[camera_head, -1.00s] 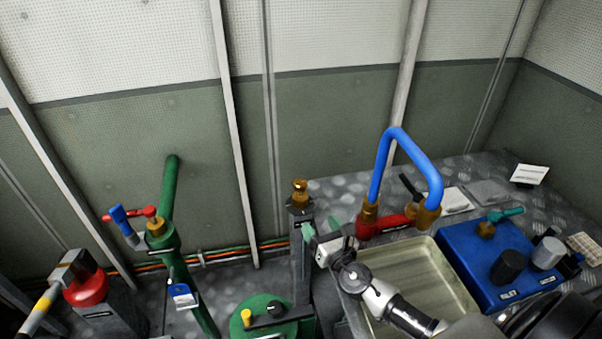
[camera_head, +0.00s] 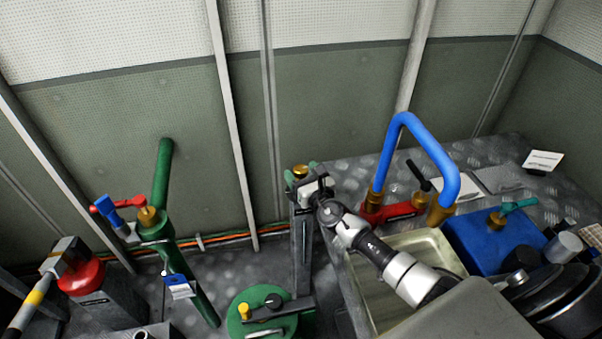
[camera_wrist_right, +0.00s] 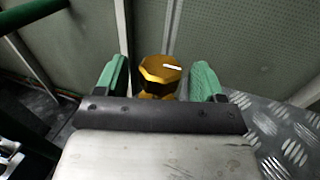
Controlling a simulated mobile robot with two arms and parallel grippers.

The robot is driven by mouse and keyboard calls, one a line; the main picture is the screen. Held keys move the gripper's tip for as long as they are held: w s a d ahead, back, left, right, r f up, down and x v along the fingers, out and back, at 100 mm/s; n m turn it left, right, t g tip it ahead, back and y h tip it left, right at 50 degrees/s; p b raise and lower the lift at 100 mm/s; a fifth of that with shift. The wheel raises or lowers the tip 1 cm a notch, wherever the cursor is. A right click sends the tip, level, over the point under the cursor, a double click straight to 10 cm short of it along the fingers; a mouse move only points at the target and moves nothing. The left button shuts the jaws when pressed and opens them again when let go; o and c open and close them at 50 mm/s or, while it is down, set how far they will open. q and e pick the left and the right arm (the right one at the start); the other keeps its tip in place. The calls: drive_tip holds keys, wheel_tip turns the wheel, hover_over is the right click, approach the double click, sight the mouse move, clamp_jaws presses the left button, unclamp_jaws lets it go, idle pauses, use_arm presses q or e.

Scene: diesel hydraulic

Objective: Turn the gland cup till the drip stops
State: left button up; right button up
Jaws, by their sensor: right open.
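The gland cup (camera_wrist_right: 160,75) is a brass, faceted cap with a white mark on top. In the right wrist view it stands between the two green fingers of my right gripper (camera_wrist_right: 160,84), with a gap on each side. In the head view the gland cup (camera_head: 299,171) shows partly behind my right gripper (camera_head: 306,172) on top of a dark post (camera_head: 301,245). My right gripper is open around or just in front of the cup; the exact depth is unclear. No drip is visible. My left gripper is not in view.
A metal tray (camera_head: 367,300), a red valve body (camera_head: 392,211) with a blue hose (camera_head: 442,155) and a blue box (camera_head: 490,248) stand right of the post. A green pipe with a red handle (camera_head: 124,203) and a green round lid (camera_head: 250,322) stand left. The wall is close behind.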

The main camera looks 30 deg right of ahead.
drive_tip(key=shift+w, duration=0.4)
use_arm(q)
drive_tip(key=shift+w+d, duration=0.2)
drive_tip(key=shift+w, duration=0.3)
use_arm(e)
drive_tip(key=shift+c, duration=0.5)
